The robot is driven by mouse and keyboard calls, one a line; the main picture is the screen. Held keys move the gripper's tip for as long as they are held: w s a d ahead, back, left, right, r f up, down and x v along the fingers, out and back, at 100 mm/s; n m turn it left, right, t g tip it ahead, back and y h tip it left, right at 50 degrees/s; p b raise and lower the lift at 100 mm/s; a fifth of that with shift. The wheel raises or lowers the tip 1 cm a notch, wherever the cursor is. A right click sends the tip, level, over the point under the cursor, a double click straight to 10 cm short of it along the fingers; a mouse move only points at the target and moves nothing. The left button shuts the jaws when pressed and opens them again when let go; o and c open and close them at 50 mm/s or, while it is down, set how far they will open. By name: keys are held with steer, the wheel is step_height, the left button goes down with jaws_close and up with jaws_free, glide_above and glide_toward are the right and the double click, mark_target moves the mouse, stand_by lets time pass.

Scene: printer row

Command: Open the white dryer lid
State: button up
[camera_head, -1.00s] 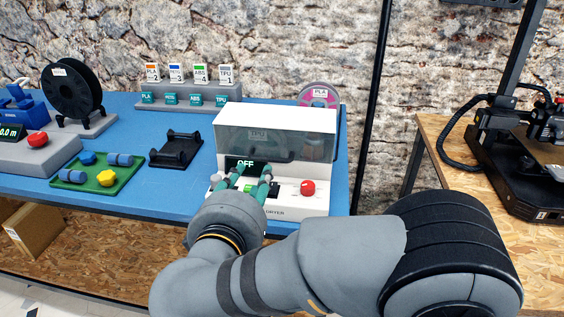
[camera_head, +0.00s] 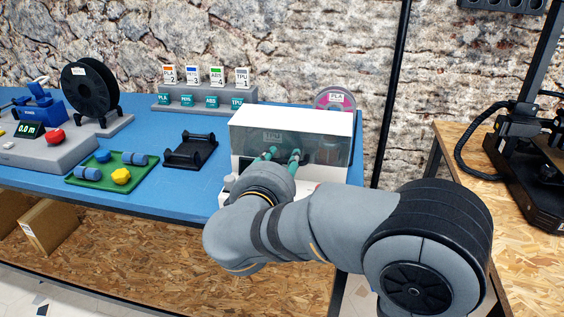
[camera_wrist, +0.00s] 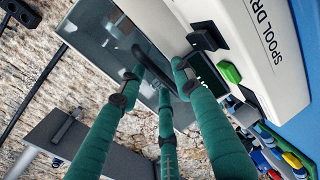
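The white spool dryer (camera_head: 230,186) stands at the right end of the blue table. Its lid has a white top (camera_head: 290,119) and a smoky clear front (camera_head: 325,150); it looks shut. In the wrist view the lid's clear panel (camera_wrist: 100,35) shows beside a dark curved handle (camera_wrist: 150,65). My gripper (camera_head: 283,154) is in front of the lid's clear front. In the wrist view its green fingers (camera_wrist: 158,78) are spread apart around the handle, with nothing clearly clamped. Contact with the handle cannot be told. My arm hides much of the dryer's lower front.
A green tray (camera_head: 100,184), a black spool holder (camera_head: 190,150) and a black spool (camera_head: 90,88) are to the left. A labelled rack (camera_head: 205,101) and a pink spool (camera_head: 335,98) stand behind. A printer (camera_head: 530,165) is on the wooden table at right.

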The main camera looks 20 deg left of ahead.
steer(key=shift+c, duration=0.7)
jaws_close()
